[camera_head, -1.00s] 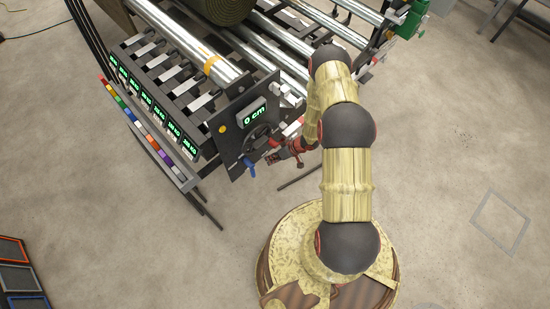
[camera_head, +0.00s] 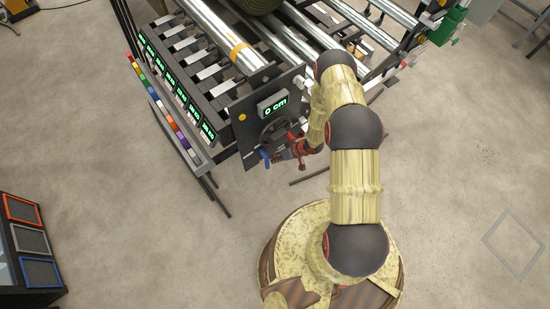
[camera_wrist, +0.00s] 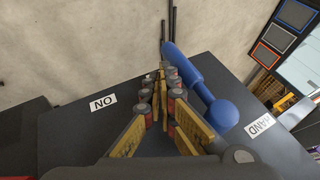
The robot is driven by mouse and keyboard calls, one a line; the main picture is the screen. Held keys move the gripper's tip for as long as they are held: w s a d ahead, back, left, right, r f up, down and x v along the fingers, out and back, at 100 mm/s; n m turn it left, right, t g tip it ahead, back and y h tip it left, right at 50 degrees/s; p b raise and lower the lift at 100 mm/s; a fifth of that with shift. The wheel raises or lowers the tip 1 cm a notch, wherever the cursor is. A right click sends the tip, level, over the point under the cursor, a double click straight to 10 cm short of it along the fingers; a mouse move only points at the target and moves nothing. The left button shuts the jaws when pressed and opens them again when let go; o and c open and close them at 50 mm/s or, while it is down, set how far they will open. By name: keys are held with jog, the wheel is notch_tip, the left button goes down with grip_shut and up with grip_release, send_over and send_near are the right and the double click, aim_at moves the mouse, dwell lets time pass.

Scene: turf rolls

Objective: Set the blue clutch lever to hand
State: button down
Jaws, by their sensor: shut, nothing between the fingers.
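The blue clutch lever (camera_wrist: 190,70) shows in the wrist view as a thick blue rod with a round knob. In the head view the lever (camera_head: 265,158) is at the lower edge of the machine's dark end plate. My gripper (camera_wrist: 168,78) is shut and empty, just left of the lever rod in the wrist view. Whether they touch I cannot tell. My gripper (camera_head: 296,149) is right of the lever in the head view.
The dark end plate (camera_head: 246,137) carries a display (camera_head: 275,105) reading 0 cm and a dark handwheel. A row of coloured blocks (camera_head: 165,110) runs along the machine's left side. Framed panels (camera_head: 30,240) stand at far left.

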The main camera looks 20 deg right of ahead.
aim_at(266, 166)
jog(key=shift+s+a+f+b, duration=0.3)
jog(key=shift+a+f+b, duration=0.25)
jog(key=shift+a+b, duration=0.35)
dwell(0.5)
jog(key=shift+s+a+f+m+g+y+b, duration=0.15)
jog(key=shift+a+m+g+y+b, duration=0.1)
jog(key=shift+a+y+b, duration=0.4)
jog(key=shift+s+a+f+m+g+y+b, duration=0.15)
jog(key=shift+a+m+y+b, duration=0.15)
jog(key=shift+y+b, duration=0.65)
jog(key=shift+s+a+y+b, duration=0.2)
jog(key=shift+a+y+b, duration=0.4)
jog(key=shift+y+b, duration=0.45)
jog(key=shift+s+a+r+m+y+b, duration=0.15)
jog(key=shift+a+r+m+y+b, duration=0.15)
jog(key=shift+a+y+b, duration=0.25)
jog(key=shift+s+a+r+m+y+b, duration=0.2)
jog(key=shift+a+r+y+b, duration=0.15)
jog(key=shift+a+b, duration=0.3)
jog(key=shift+s+a+r+m+y+b, duration=0.15)
jog(key=shift+a+r+m+y+b, duration=0.1)
jog(key=shift+a+y+b, duration=0.35)
jog(key=shift+r, duration=0.1)
jog(key=shift+s, duration=0.1)
